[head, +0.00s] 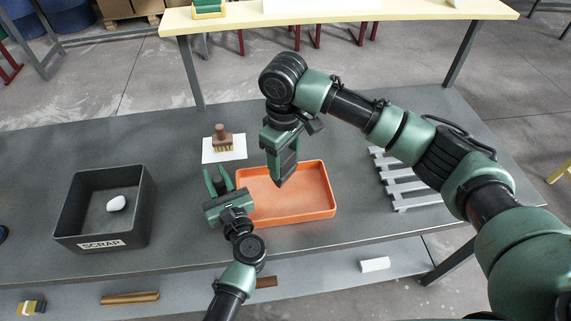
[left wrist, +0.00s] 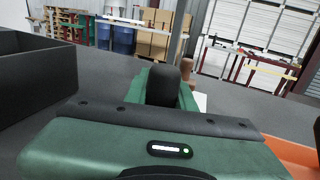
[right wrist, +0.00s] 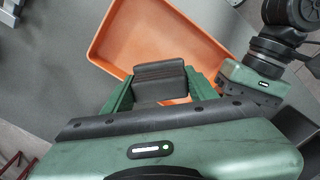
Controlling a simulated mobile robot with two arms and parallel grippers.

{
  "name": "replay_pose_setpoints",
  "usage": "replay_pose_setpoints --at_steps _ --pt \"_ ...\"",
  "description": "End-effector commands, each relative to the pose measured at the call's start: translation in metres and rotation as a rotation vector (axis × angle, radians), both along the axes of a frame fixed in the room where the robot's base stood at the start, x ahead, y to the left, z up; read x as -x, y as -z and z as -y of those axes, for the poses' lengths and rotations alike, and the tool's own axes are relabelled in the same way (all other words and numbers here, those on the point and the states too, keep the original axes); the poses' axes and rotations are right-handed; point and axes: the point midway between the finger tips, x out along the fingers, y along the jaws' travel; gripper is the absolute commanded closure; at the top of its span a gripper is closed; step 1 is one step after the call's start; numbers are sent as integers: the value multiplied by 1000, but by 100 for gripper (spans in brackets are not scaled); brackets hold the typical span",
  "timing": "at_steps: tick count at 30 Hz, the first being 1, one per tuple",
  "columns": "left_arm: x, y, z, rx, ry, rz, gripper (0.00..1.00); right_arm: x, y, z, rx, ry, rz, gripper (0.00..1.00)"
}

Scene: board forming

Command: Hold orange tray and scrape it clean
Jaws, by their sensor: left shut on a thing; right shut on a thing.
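The orange tray (head: 310,214) lies on the grey table, and its inside looks plain at this size. It also shows in the right wrist view (right wrist: 113,50) and at the right edge of the left wrist view (left wrist: 290,152). I cannot tell whether the tool touches the tray floor.
A black scrap bin (head: 147,213) with a white lump (head: 116,203) stands at the left. A brown-handled brush (head: 222,138) stands on a white sheet (head: 236,156) behind the tray. A grey slatted rack (head: 405,187) is to the right, beneath my right arm.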

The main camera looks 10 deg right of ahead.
Motion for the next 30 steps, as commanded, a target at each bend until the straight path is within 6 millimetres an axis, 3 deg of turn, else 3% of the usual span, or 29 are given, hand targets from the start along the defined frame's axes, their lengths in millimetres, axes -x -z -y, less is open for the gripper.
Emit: replay_pose_setpoints --at_steps 3,4,6,19,30 --pt "2 6 -1 1 0 -11 100 0 0 0 -1 0 1 81" --pt "2 6 -1 0 0 -12 67 0 0 0 -1 0 1 81" --pt "1 5 -1 0 0 -9 50 0 0 0 -1 0 1 81" --pt "8 2 3 1 0 -4 50 0 0 0 0 0 0 81" --pt "78 4 25 2 1 -9 50 0 0 0 0 0 0 81"
